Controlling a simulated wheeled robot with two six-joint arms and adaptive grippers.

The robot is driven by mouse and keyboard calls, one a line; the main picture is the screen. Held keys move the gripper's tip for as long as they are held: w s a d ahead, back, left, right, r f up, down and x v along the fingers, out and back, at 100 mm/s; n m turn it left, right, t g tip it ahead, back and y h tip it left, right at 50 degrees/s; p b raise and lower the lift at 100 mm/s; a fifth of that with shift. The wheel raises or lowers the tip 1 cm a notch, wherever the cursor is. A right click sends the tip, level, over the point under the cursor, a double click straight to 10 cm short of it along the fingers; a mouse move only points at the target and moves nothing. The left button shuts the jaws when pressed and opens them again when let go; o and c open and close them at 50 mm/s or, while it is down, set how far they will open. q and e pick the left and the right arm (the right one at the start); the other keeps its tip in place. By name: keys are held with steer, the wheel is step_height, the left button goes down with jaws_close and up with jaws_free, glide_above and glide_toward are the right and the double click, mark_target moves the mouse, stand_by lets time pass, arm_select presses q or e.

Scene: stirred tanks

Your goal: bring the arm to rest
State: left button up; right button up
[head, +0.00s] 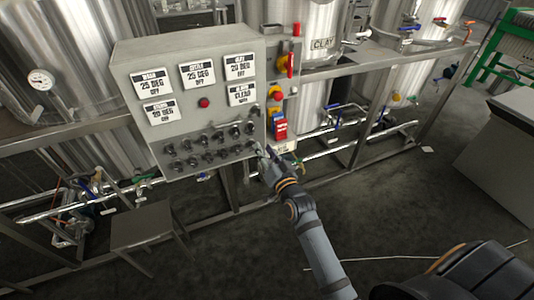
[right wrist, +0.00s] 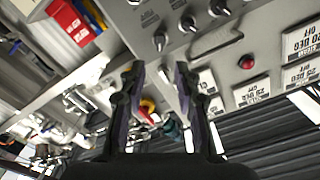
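My right arm reaches up from the lower right in the head view. Its gripper (head: 268,160) is at the lower right corner of the grey control panel (head: 190,50), close to the end of the knob rows. In the right wrist view the two dark fingers of the right gripper (right wrist: 160,80) stand apart with nothing between them. Black knobs (right wrist: 188,24) and a red button (right wrist: 247,62) on the panel lie just beyond the fingers. I cannot tell whether a finger touches the panel. My left gripper does not show.
Steel tanks (head: 65,50) stand behind the panel on a metal frame with pipes and valves. Red and blue boxes (head: 280,127) hang right of the panel. A small metal stool (head: 140,228) stands below it. A grey cabinet (head: 500,160) is at the right. The floor between is mostly clear.

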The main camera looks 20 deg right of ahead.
steer(key=shift+s, duration=0.75)
steer(key=s+d+f+n+g, duration=0.1)
steer(key=s+f+g, duration=0.25)
steer(key=f, duration=0.85)
steer(key=s+f+n+g, duration=0.15)
steer(key=s+f, duration=0.25)
steer(key=f, duration=0.7)
steer(key=s+d+f+n+g, duration=0.1)
steer(key=s+f+g, duration=0.25)
steer(key=f, duration=0.85)
steer(key=s+d+f+n+g, duration=0.1)
steer(key=s+d+f+g, duration=0.1)
steer(key=s+f, duration=0.4)
steer(key=s+d+f+g+h, duration=0.1)
steer(key=s+f, duration=0.6)
steer(key=s, duration=1)
steer(key=s+d+f+n+g, duration=0.1)
steer(key=s+d+f+g, duration=0.2)
steer(key=s, duration=0.8)
step_height(320, 180, down, 4)
steer(key=shift+s+f+n+g, duration=0.15)
steer(key=shift+n+g, duration=0.2)
steer(key=shift+g, duration=0.8)
